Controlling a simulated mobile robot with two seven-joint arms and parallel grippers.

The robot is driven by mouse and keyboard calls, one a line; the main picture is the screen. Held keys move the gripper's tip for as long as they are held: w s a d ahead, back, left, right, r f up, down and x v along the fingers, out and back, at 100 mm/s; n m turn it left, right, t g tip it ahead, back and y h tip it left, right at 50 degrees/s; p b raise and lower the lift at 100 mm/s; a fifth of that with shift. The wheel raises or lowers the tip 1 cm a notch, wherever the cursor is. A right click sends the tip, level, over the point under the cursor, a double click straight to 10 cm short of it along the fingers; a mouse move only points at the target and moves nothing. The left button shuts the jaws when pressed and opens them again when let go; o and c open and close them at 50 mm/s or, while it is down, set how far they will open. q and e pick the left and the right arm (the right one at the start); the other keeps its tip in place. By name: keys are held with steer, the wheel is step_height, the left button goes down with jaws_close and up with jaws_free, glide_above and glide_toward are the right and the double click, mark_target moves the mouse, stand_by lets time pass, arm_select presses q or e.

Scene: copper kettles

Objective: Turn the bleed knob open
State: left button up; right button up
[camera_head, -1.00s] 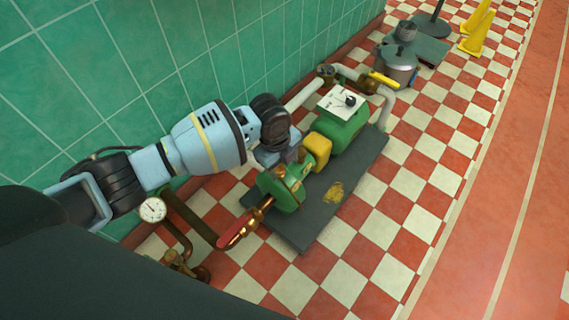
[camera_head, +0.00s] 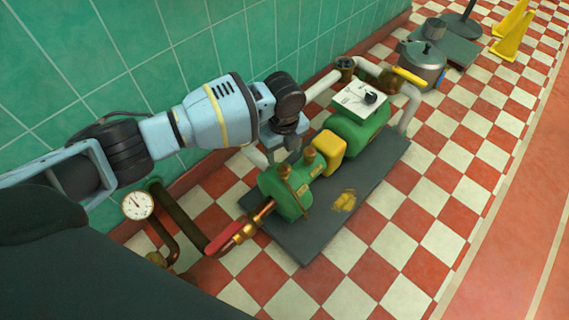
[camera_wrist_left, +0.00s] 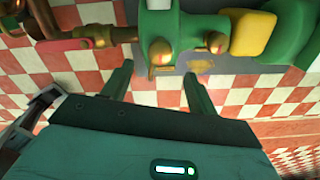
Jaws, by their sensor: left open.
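The green pump (camera_head: 290,195) stands on a dark base plate. Two brass knob-like fittings rise from it, a near one (camera_head: 284,171) and a far one (camera_head: 309,156); I cannot tell for sure which is the bleed knob. In the left wrist view, brass fittings show on the green casing (camera_wrist_left: 160,28), one at the middle (camera_wrist_left: 162,53) and one to its right (camera_wrist_left: 217,42). My left gripper (camera_head: 287,152) is at the wall side of the pump, near both fittings. Its two fingers (camera_wrist_left: 158,76) are apart, with nothing between them. My right gripper is not in view.
A red-handled valve (camera_head: 224,238) and a pressure gauge (camera_head: 138,205) are at the near left. A yellow coupling guard (camera_head: 330,146), a white box with a dial (camera_head: 361,98) and a yellow lever (camera_head: 409,77) lie beyond. The tiled wall (camera_head: 150,60) is close behind; checkered floor is free at right.

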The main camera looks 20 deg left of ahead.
mark_target(284, 167)
arm_select(q)
step_height(284, 167, down, 7)
steer(key=b, duration=0.3)
steer(key=shift+r, duration=0.2)
steer(key=shift+c, duration=0.3)
steer(key=c, duration=0.9)
steer(key=shift+c, duration=0.2)
